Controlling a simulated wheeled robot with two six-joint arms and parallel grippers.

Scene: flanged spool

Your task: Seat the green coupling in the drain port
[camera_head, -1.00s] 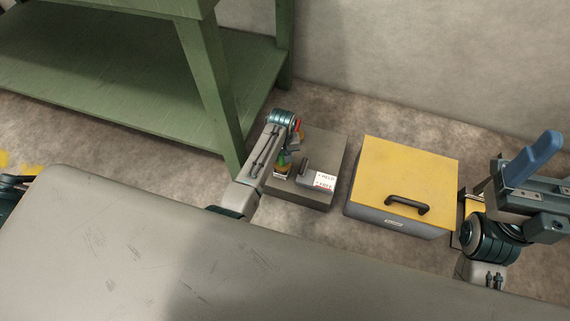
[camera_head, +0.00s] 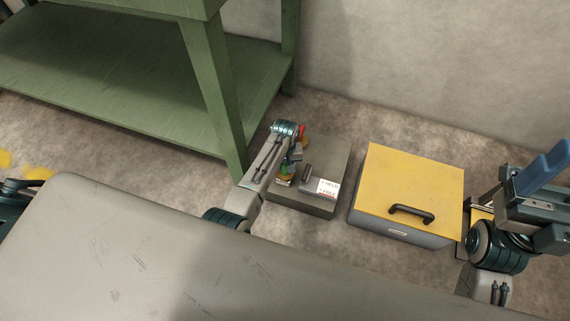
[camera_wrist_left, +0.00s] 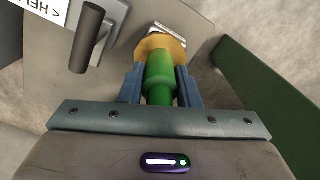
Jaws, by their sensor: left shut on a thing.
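The green coupling (camera_wrist_left: 160,75) is between the blue fingers of my left gripper (camera_wrist_left: 162,85) in the left wrist view, and the gripper is shut on it. A yellow-orange ring (camera_wrist_left: 160,46) is at its far end; I cannot tell whether it belongs to the coupling or the port. The coupling (camera_head: 287,169) is small in the head view, at my left gripper (camera_head: 289,167) over the left part of the grey box (camera_head: 322,154). No port opening is visible. My right gripper (camera_head: 545,170) is at the right edge, its opening unclear.
The grey box carries a dark post (camera_wrist_left: 90,38) and a white label (camera_head: 328,186). A yellow-topped box (camera_head: 415,180) with a black handle stands to the right. A green shelf (camera_head: 215,95) stands close behind on the left.

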